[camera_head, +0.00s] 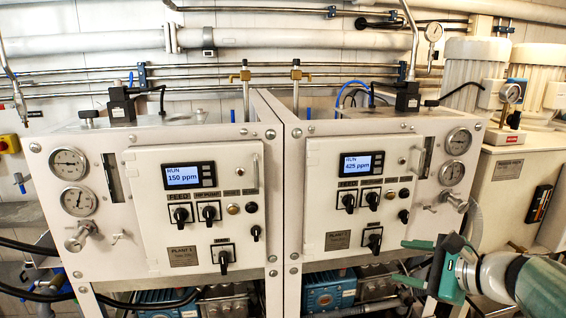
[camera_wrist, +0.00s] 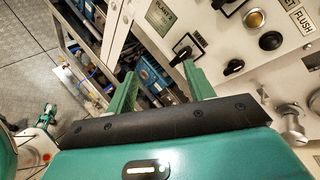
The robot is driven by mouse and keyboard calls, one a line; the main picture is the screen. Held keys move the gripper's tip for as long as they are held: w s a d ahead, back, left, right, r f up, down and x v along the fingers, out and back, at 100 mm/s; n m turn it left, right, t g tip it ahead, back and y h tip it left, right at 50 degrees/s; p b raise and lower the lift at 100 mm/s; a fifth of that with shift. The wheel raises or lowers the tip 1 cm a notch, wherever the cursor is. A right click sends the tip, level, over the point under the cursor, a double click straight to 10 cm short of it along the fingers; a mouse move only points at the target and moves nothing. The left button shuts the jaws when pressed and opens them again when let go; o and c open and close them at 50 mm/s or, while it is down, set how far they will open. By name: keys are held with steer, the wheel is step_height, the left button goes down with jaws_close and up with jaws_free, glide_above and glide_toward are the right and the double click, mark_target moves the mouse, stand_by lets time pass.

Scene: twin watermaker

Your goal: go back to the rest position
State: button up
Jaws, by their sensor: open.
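My gripper (camera_head: 405,262) is at the lower right of the head view, in front of the lower right part of the right plant panel (camera_head: 330,215). Its two green fingers point left and stand apart with nothing between them. In the wrist view my gripper (camera_wrist: 160,90) is open and empty, its fingers on either side of a gap. Beyond the gap lie the panel's lower edge and blue machinery underneath. A black rotary switch (camera_wrist: 182,52) shows close beyond the right finger; I cannot tell whether they touch.
The left plant panel (camera_head: 150,215) reads 150 ppm; the right display (camera_head: 362,164) reads 425 ppm. Blue pumps (camera_head: 330,290) sit below the panels. A beige cabinet (camera_head: 505,190) stands at the right. In the wrist view, open floor (camera_wrist: 25,75) shows at the left.

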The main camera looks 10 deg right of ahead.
steer(key=s+a+f+n+g+h, duration=0.3)
steer(key=s+a+n, duration=0.3)
steer(key=a+n, duration=0.2)
steer(key=s+a+f+n+g+h, duration=0.3)
steer(key=s+a+n, duration=0.3)
steer(key=n, duration=0.7)
steer(key=shift+s+a+f, duration=0.15)
steer(key=shift+a+f, duration=0.1)
steer(key=shift+a, duration=0.9)
stand_by(0.9)
